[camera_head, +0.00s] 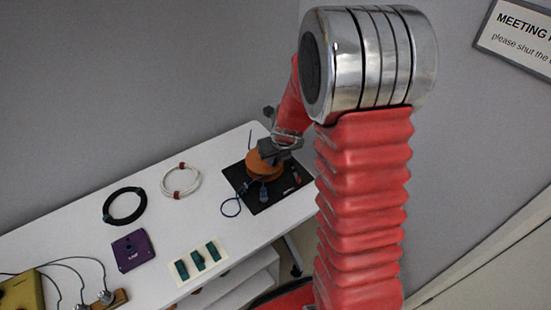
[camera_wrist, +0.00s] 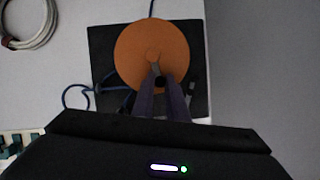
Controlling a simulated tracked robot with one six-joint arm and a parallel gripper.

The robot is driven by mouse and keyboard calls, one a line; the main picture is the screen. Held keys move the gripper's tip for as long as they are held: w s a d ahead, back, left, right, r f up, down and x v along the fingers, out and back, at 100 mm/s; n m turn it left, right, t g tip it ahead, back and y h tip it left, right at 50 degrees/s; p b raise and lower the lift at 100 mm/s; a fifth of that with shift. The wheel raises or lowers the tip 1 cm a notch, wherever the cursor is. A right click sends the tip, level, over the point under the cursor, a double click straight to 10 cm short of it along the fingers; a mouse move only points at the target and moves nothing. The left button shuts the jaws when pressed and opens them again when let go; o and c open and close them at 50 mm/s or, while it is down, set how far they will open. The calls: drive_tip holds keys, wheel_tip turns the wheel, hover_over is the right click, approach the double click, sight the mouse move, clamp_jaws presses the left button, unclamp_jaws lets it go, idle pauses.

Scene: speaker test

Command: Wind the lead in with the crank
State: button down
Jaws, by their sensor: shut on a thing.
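An orange reel disc (camera_head: 258,166) sits on a black board (camera_head: 270,204) at the right end of the white table. It also shows from above in the wrist view (camera_wrist: 135,45). A grey crank arm (camera_wrist: 155,66) runs from the disc's hub toward my fingertips. My gripper (camera_wrist: 160,80) is shut on the crank's handle, which the fingers mostly hide. In the head view my gripper (camera_head: 268,155) is over the disc. The blue lead (camera_head: 231,208) lies in a loose loop over the board's left edge; the loop also shows in the wrist view (camera_wrist: 70,97).
The white table (camera_head: 90,228) also bears a black cable coil (camera_head: 106,213), a white cable coil (camera_head: 164,184), a purple box (camera_head: 132,256) and a cream panel with green blocks (camera_head: 186,256). A yellow box (camera_head: 18,296) with leads stands at lower left. A grey wall is behind.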

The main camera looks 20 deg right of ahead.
drive_tip(key=shift+d, duration=0.15)
drive_tip(key=shift+n, duration=0.5)
drive_tip(key=shift+w+d+y, duration=0.1)
drive_tip(key=shift+d+y, duration=0.05)
drive_tip(key=shift+y, duration=0.15)
